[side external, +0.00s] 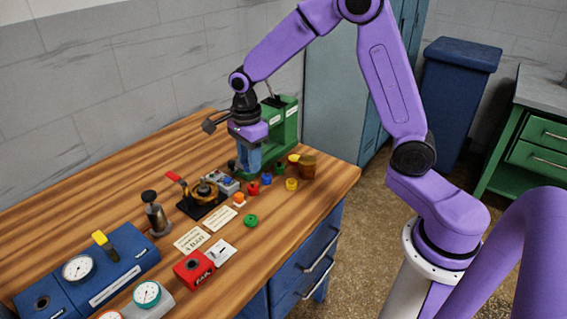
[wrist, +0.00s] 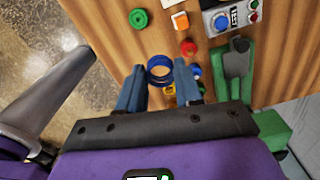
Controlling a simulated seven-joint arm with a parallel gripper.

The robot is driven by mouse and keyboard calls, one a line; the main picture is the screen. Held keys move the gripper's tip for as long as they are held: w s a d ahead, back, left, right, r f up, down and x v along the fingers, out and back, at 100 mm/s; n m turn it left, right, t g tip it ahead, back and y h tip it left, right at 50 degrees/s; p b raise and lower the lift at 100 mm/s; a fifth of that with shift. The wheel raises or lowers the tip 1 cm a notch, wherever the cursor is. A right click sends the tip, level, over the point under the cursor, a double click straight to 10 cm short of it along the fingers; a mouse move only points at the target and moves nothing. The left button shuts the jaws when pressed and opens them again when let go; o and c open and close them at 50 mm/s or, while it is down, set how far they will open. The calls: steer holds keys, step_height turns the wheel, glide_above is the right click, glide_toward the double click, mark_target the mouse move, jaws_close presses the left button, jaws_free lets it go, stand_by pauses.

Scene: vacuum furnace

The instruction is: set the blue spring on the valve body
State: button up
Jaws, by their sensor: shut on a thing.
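The blue spring (wrist: 160,70) shows as coiled blue rings between the two blue fingers of my gripper (wrist: 159,76) in the wrist view. My gripper is shut on it and holds it over the wooden bench. In the side view my gripper (side external: 248,168) points down in front of the green press, and the spring cannot be made out there. A brass part with a red lever on a black plate (side external: 203,198) stands left of my gripper; it may be the valve body, but I cannot tell for certain.
Near my gripper are a red knob (side external: 253,187), an orange-topped cube (side external: 239,199), a green ring (side external: 250,220), a yellow ring (side external: 291,184) and a brown cup (side external: 307,168). The green press (side external: 284,125) stands behind. The bench's front right is clear.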

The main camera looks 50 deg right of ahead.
glide_above(201, 178)
step_height(201, 178, down, 3)
steer(key=shift+r, duration=0.2)
steer(key=shift+f, duration=1.1)
steer(key=shift+d+f, duration=0.1)
steer(key=shift+f, duration=2.25)
stand_by(1.1)
steer(key=o, duration=1.5)
steer(key=shift+r, duration=3.75)
